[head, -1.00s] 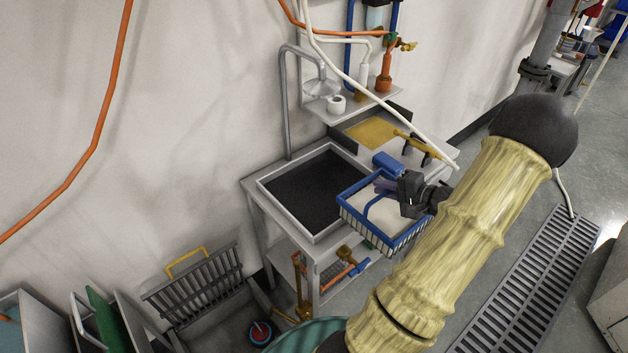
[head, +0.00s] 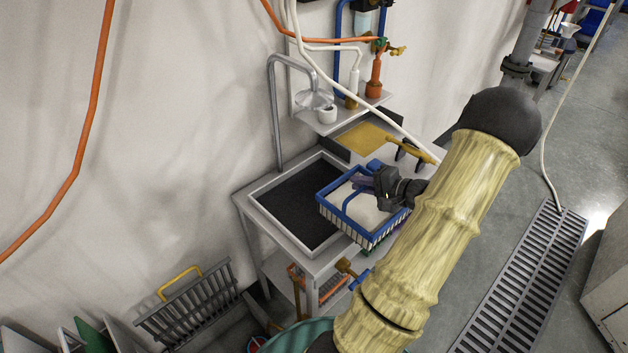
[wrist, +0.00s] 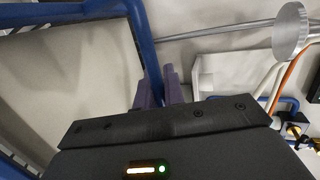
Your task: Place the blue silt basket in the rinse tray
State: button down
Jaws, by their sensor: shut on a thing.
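The blue silt basket (head: 331,210) has a blue wire frame and a pale lining. My gripper (head: 364,184) is shut on its blue handle. In the wrist view the purple fingers of my gripper (wrist: 157,88) close around the blue bar of the basket (wrist: 148,50). The basket appears held over the right edge of the rinse tray (head: 262,190), a pale-rimmed tray with a dark bottom set in the bench. The basket hides the tray's right side. I cannot tell how high above the rim it hangs.
A bent pipe with a shower head (head: 318,99) rises behind the tray. A shelf with a white cup (head: 327,114) is at the back. A yellow mat (head: 363,138) lies behind the basket. A grey rack (head: 187,305) stands below left. A floor grate (head: 525,275) is at right.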

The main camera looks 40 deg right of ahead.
jog(key=d+r+p+x, duration=0.1)
jog(key=p+x, duration=0.2)
jog(key=x, duration=0.5)
jog(key=w+d+r+p+x, duration=0.1)
jog(key=p+x, duration=0.2)
jog(key=x, duration=0.6)
jog(key=shift+w+d+r, duration=0.25)
jog(key=shift+w+d, duration=0.05)
jog(key=shift+w, duration=0.35)
notch_tip(320, 180, down, 4)
jog(key=shift+w+r+p, duration=0.2)
jog(key=shift+r+p, duration=0.05)
jog(key=shift+p, duration=0.75)
